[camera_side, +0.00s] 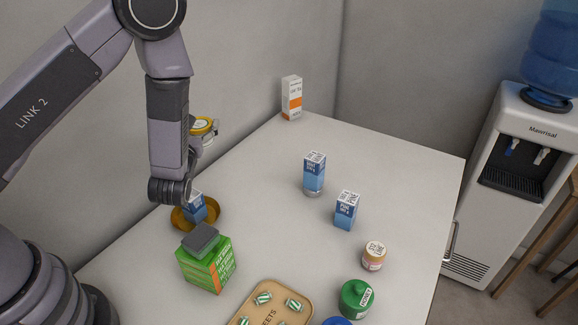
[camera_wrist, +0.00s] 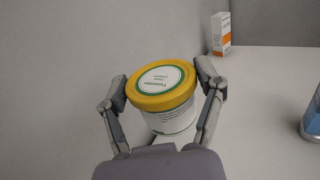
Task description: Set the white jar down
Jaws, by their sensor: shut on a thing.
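The white jar (camera_wrist: 172,121) has a yellow-rimmed lid with a white and green label. In the wrist view my gripper (camera_wrist: 161,86) has its two fingers shut on the jar, one on each side near the lid. In the side view the jar (camera_side: 207,139) is partly hidden behind my arm. It appears held above the counter near the back wall, slightly tilted in the wrist view. My gripper (camera_side: 205,133) is mostly hidden behind my wrist there. The white counter (camera_side: 262,190) lies below and to the right.
A white-orange box (camera_side: 291,100) stands at the back corner. Blue boxes (camera_side: 314,173) (camera_side: 346,211) stand mid-counter. A brown dish (camera_side: 212,216) holds a blue box, near a green box (camera_side: 207,266). A small jar (camera_side: 374,256), green jar (camera_side: 355,299) and tray (camera_side: 265,288) are in front. The back middle is clear.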

